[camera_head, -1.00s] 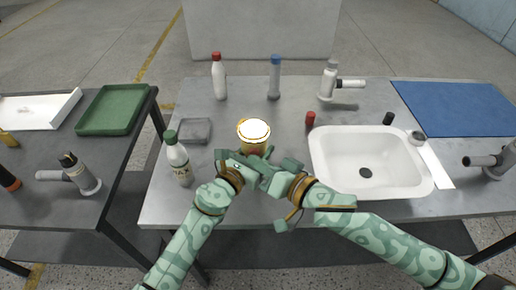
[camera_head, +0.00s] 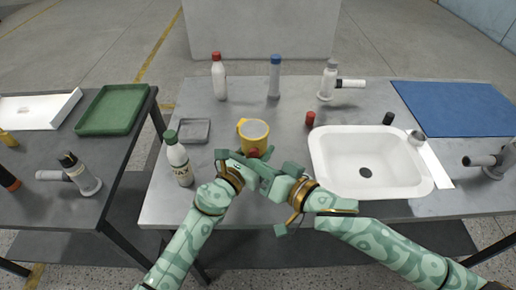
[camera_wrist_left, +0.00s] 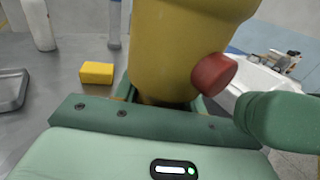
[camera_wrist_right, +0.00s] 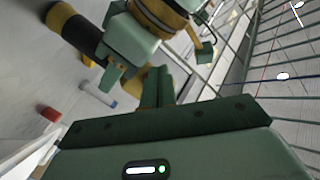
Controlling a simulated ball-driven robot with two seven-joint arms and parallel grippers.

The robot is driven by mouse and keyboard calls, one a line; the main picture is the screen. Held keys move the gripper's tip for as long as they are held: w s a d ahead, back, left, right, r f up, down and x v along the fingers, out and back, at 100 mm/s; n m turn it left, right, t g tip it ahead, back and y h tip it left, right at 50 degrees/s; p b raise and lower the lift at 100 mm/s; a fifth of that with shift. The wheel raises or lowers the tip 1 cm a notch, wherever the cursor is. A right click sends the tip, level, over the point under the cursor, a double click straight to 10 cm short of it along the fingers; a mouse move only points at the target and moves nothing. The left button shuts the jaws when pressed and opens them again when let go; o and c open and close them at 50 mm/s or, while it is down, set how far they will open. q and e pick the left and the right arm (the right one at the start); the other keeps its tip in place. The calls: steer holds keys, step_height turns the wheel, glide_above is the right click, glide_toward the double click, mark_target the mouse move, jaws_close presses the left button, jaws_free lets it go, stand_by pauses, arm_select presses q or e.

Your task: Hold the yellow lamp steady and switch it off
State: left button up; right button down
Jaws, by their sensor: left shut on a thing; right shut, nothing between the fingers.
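The yellow lamp (camera_head: 254,132) stands upright near the middle of the grey table, its round top pale and unlit. It fills the top of the left wrist view (camera_wrist_left: 178,45), where a red button (camera_wrist_left: 213,74) sticks out of its side. My left gripper (camera_head: 243,160) is shut on the lamp's lower body, with a finger at each side. My right gripper (camera_head: 268,170) is shut and empty, just in front of the lamp. Its green tip (camera_wrist_left: 275,118) shows close to the red button in the left wrist view; I cannot tell whether they touch.
A yellow block (camera_wrist_left: 97,72) lies close behind the lamp. A green-capped bottle (camera_head: 179,160) and a grey tray (camera_head: 195,130) stand to the left. The white sink (camera_head: 325,150) is to the right, with a small red piece (camera_head: 310,119) by its corner.

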steer(key=s, duration=0.6)
stand_by(0.3)
arm_select(q)
steer(key=o, duration=1.2)
steer(key=shift+c, duration=0.2)
